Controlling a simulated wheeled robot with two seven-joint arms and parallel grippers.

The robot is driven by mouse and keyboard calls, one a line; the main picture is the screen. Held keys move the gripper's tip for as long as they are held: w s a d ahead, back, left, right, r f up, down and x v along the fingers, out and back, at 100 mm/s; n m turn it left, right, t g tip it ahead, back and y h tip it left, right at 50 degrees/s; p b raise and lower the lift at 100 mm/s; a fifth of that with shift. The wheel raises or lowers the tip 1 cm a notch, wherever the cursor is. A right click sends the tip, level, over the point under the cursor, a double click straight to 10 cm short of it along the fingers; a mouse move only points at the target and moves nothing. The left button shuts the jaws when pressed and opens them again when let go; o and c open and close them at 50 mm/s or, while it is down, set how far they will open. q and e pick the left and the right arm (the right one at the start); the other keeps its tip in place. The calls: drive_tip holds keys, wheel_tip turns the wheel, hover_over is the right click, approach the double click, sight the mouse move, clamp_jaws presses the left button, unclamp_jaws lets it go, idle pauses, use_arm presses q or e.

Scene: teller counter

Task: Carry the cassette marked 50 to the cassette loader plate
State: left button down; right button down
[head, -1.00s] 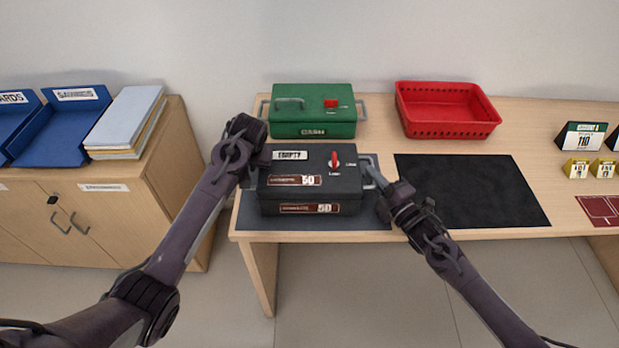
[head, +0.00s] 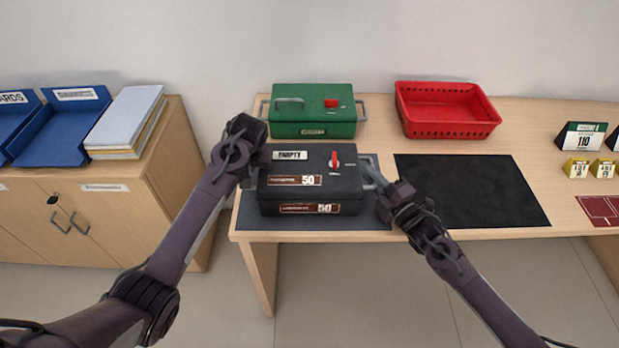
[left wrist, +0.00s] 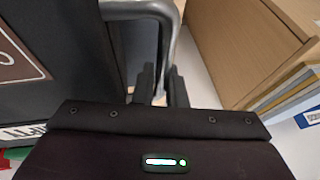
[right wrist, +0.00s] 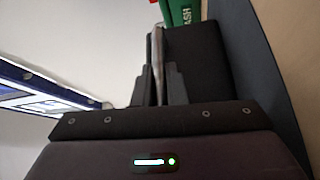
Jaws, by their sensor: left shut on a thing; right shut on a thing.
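The black cassette marked 50 (head: 275,199) sits at the left front of the counter, over a dark grey mat (head: 370,223). Its top carries an EMPTY label and a red knob. My left gripper (head: 252,172) is shut on its left side handle; the left wrist view shows the grey handle (left wrist: 165,40) between the fingers. My right gripper (head: 377,184) is shut on its right side handle, which also shows in the right wrist view (right wrist: 157,50). I cannot tell whether the cassette touches the mat. No plate is labelled as loader plate in view.
A green CASH box (head: 300,117) stands behind the cassette. A red basket (head: 450,127) is at the back. A black mat (head: 470,190) lies bare to the right. Small signs (head: 583,137) stand far right. A low cabinet (head: 150,200) with blue trays is at the left.

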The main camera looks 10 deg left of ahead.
idle(0.5)
